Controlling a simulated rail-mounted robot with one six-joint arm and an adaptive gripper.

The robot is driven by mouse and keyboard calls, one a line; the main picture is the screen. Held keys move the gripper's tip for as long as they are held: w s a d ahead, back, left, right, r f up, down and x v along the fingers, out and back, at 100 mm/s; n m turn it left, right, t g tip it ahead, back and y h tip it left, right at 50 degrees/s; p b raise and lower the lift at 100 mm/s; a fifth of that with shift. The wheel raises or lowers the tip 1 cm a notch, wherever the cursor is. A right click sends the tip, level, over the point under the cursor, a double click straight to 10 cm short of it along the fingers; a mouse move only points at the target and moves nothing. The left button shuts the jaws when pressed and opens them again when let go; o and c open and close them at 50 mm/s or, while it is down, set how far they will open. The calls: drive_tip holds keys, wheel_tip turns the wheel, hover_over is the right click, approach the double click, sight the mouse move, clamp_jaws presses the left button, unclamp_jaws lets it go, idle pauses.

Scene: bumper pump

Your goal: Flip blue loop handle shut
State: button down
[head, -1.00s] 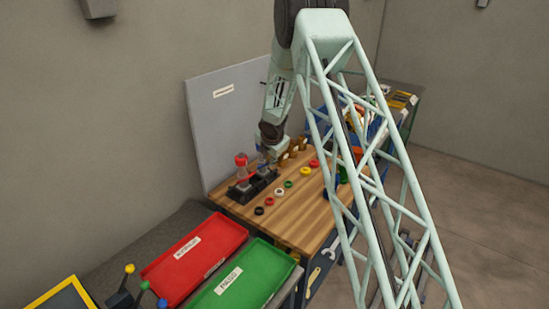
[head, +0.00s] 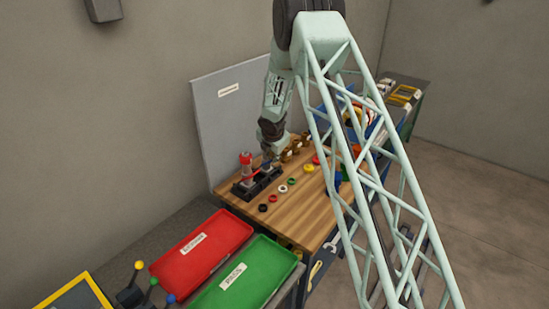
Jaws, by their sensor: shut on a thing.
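The pump stands on the wooden bench at its left end in the head view. It has a black base (head: 257,186) and a red-topped upright part (head: 246,159). My gripper (head: 269,158) is low over the right side of the base, pointing down. A small blue bit, the blue loop handle (head: 266,166), shows right at its fingertips. My gripper is shut on it. The fingers and most of the handle are too small and covered to make out, so the handle's exact angle cannot be told.
Several coloured rings (head: 283,189) lie on the bench (head: 300,212) right of the pump. A grey panel (head: 222,120) stands behind. Red (head: 203,247) and green (head: 245,276) trays lie in front, with coloured-knob levers (head: 139,267) at the left. My lattice arm hides the bench's right part.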

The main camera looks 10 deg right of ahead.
drive_tip(key=c, duration=2.8)
unclamp_jaws()
